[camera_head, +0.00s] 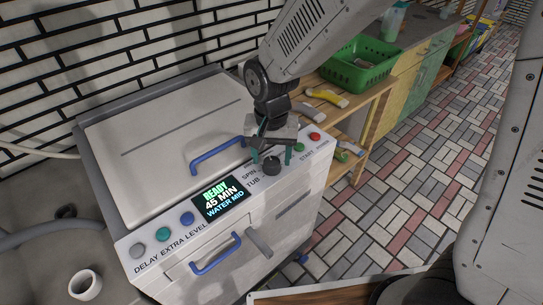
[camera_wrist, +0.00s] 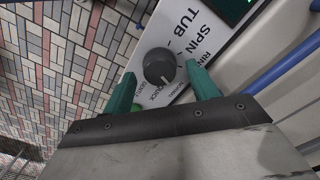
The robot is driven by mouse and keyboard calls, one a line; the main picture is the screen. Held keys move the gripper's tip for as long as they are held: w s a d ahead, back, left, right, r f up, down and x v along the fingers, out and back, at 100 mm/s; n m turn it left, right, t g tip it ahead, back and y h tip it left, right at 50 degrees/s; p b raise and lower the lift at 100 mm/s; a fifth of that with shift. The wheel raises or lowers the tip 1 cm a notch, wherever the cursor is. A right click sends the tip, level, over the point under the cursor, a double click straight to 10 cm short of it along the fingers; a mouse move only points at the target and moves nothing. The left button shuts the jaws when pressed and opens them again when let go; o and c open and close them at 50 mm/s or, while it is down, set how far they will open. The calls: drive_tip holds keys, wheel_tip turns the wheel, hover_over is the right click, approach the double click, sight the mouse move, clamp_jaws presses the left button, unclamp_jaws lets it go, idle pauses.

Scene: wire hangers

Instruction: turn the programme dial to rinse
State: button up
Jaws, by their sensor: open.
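The programme dial (camera_head: 271,166) is a dark round knob on the white front panel of the washing machine (camera_head: 226,224). In the wrist view the dial (camera_wrist: 159,66) has a pale mark on its lower edge, near the small word that reads like QUICK. The words SPIN, TUB and a partly hidden RIN are printed above and to the right of it. My gripper (camera_head: 272,156) is open over the dial, with its green fingers on either side. In the wrist view the fingers (camera_wrist: 160,74) flank the knob with gaps visible; contact is not seen.
The display (camera_head: 220,198) reads READY, 45 MIN, WATER MID. Green (camera_head: 299,148) and red (camera_head: 315,137) buttons sit right of the dial. A blue lid handle (camera_head: 217,155) rises behind the panel. A wooden shelf with a green basket (camera_head: 358,65) stands at the right.

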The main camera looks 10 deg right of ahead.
drive_tip(key=shift+f, duration=0.45)
drive_tip(key=c, duration=1)
drive_tip(key=shift+n, duration=0.3)
drive_tip(key=n, duration=0.3)
drive_tip(key=shift+r+n, duration=0.1)
drive_tip(key=shift+n, duration=1.9)
